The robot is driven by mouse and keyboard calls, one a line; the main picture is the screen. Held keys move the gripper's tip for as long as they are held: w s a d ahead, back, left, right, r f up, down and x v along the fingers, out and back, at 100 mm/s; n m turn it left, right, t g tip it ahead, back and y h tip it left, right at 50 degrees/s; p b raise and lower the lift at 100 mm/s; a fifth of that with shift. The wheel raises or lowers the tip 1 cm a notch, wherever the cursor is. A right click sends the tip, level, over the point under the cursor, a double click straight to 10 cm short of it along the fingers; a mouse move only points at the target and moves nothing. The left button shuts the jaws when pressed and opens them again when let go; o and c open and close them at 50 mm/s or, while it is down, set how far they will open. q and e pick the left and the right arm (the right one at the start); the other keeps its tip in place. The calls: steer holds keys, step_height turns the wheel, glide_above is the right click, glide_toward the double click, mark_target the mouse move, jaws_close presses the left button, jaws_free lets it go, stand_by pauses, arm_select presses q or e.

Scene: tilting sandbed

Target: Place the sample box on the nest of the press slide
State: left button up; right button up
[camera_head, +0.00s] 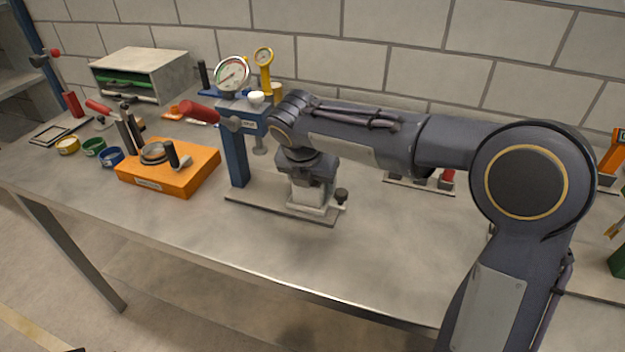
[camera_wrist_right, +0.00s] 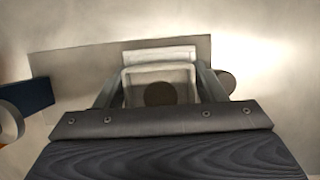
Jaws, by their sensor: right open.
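The sample box (camera_wrist_right: 128,92) is a pale, open-topped box with a dark round fill, seen from above in the right wrist view. In the head view a pale block (camera_head: 307,194) shows under my right gripper, at the slide end of the press; box and nest are hard to tell apart there. My right gripper (camera_wrist_right: 160,88) is open, with one finger on each side of the box. The press slide's pale nest (camera_wrist_right: 158,55) shows just beyond the box, which appears to sit on it. The blue press (camera_head: 235,155) stands left of the gripper. My left gripper is out of view.
A black knob (camera_head: 341,195) stands at the right of the press plate (camera_head: 265,207). An orange block (camera_head: 190,178) with a round metal part sits to the left. A gauge (camera_head: 232,73) stands behind. The table front is clear.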

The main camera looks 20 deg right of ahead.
steer(key=p+v, duration=0.2)
steer(key=v, duration=1)
steer(key=shift+s+r, duration=0.1)
steer(key=s+d+f+m+y+p, duration=0.25)
steer(key=s+d+m, duration=0.65)
steer(key=s+m, duration=0.45)
steer(key=s+f+m+y, duration=0.1)
steer(key=s+m, duration=0.2)
steer(key=m, duration=0.2)
steer(key=s+f+m+t+y+p, duration=0.1)
steer(key=s+f+m, duration=0.1)
steer(key=s+m, duration=0.2)
steer(key=s+f+m+t+y+p, duration=0.1)
steer(key=s+f+m, duration=0.1)
steer(key=m, duration=0.5)
steer(key=shift+s+a+f+m+y, duration=0.15)
steer(key=shift+s+a+m+y, duration=0.15)
steer(key=shift+s, duration=0.35)
steer(key=shift+s+f+m, duration=0.15)
steer(key=shift+f+m, duration=0.05)
steer(key=shift+m, duration=0.25)
